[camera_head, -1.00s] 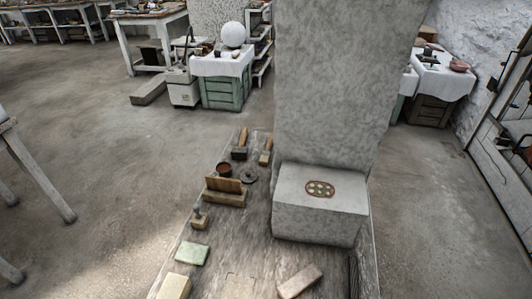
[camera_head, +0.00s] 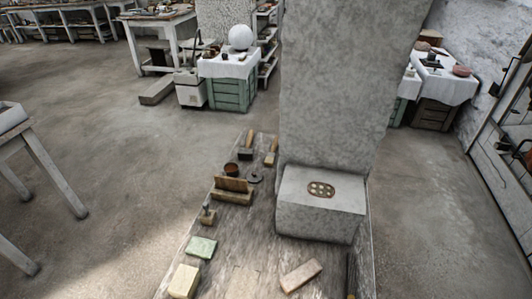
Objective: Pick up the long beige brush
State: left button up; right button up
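No object is clearly a long beige brush at this size. Two tools with upright tan handles, perhaps brushes, stand at the far end of the grey worktop (camera_head: 232,262): a larger one (camera_head: 248,143) and a smaller one (camera_head: 271,152) to its right. A long pinkish-beige block (camera_head: 301,275) lies at an angle near the front; I cannot tell if it is a brush.
A large grey stone block (camera_head: 325,90) rises at the worktop's right side, with a lower block (camera_head: 320,210) before it. A green block (camera_head: 201,247), a cream block (camera_head: 184,281) and a wooden holder (camera_head: 232,190) line the left side. Open floor lies left.

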aim_at(269, 160)
jog(key=u, duration=1.25)
jog(key=j+u, duration=0.25)
jog(key=i+j+u, duration=0.1)
jog(key=j, duration=0.2)
jog(key=i+j, duration=0.2)
jog(key=j, duration=0.15)
jog(key=i+j+u, duration=0.15)
jog(key=j, duration=0.15)
jog(key=i+j+u, duration=0.1)
jog(key=i+j, duration=0.3)
jog(key=i+j+u, duration=0.15)
jog(key=i+j, duration=0.15)
jog(key=i, duration=0.15)
jog(key=i+z, duration=0.45)
jog(key=i+j+z, duration=0.4)
jog(key=i, duration=0.25)
jog(key=i+l+z, duration=0.15)
jog(key=i+z, duration=0.45)
jog(key=z, duration=0.2)
jog(key=i+z, duration=1)
jog(key=z, duration=0.15)
jog(key=i+j+z, duration=0.15)
jog(key=z, duration=0.2)
jog(key=i+j+z, duration=0.2)
jog(key=i+z, duration=0.25)
jog(key=i+j+z, duration=0.45)
jog(key=k+l, duration=0.05)
